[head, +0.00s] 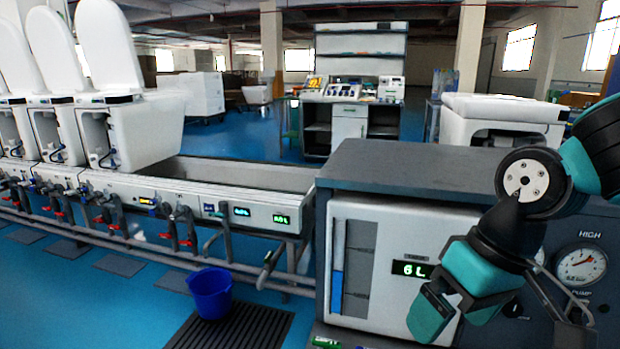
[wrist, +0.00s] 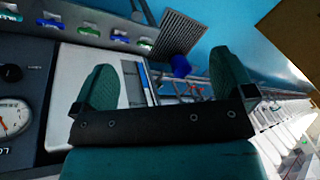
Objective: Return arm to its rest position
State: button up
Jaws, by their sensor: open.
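My gripper (head: 449,306) is at the lower right of the head view, in front of the grey test cabinet (head: 420,165). It hides part of the cabinet's white front panel. In the wrist view, my gripper (wrist: 165,85) shows two teal fingers spread wide apart with nothing between them. The arm comes in from the right edge and bends down in front of the cabinet. The cabinet's front panel also shows behind the fingers in the wrist view, turned sideways.
A blue bucket (head: 211,293) stands on a dark floor grate (head: 262,330). Several white toilets (head: 130,125) line the trough at left. Blue floor lies open at lower left.

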jog(key=s+a+r+n, duration=0.2)
jog(key=s+n, duration=0.1)
jog(key=s, duration=0.6)
notch_tip(320, 180, up, 22)
jog(key=p, duration=2.2)
jog(key=shift+a+r+m+y, duration=0.15)
jog(key=shift+r+m+y, duration=0.15)
jog(key=shift+y, duration=0.1)
jog(key=shift+w+f, duration=0.1)
